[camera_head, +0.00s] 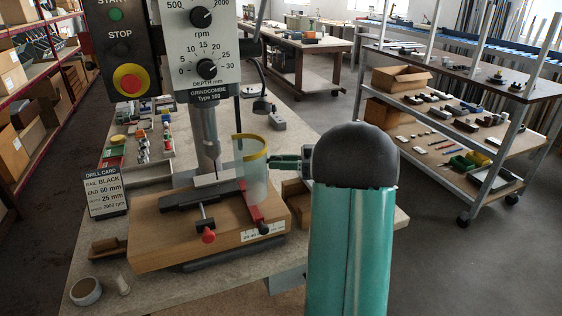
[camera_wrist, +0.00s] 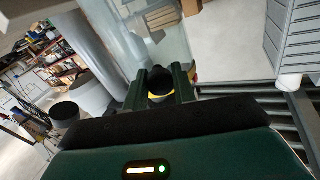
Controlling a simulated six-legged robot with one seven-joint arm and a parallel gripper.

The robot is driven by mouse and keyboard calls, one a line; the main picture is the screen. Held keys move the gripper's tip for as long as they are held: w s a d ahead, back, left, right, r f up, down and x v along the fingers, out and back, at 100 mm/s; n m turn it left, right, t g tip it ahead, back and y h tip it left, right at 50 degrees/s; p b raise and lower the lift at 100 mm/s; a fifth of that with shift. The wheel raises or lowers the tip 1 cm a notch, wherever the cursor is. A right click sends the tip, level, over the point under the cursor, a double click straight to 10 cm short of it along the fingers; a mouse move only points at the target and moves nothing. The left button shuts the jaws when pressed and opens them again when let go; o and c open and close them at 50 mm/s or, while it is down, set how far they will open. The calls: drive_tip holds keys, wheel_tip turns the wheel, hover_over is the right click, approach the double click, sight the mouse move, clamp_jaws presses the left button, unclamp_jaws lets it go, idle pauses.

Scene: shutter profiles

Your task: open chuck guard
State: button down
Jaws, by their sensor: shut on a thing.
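The chuck guard (camera_head: 256,178) is a clear curved shield with a yellow upper rim, in the head view just right of the drill's spindle and chuck (camera_head: 208,140). My gripper (camera_head: 278,161) reaches in from the right and is shut at the guard's right side, just below the yellow rim. In the wrist view, the fingers of my gripper (camera_wrist: 160,84) close around a dark round piece with yellow beside it. The clear guard (camera_wrist: 152,25) spreads beyond the fingers. The exact contact is partly hidden by the fingers.
Below the guard, a vise (camera_head: 200,194) with red-tipped handles sits on a wooden block (camera_head: 160,240). The control panel (camera_head: 125,50) and a drill card (camera_head: 105,194) stand at left. A shelf trolley (camera_head: 460,130) is at right, with open floor before it.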

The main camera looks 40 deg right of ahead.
idle(0.3)
drive_tip(key=c, duration=1.1)
unclamp_jaws()
drive_tip(key=shift+s, duration=0.1)
drive_tip(key=shift+c, duration=0.2)
drive_tip(key=v, duration=1.3)
drive_tip(key=shift+s+d, duration=0.2)
drive_tip(key=shift+d, duration=0.1)
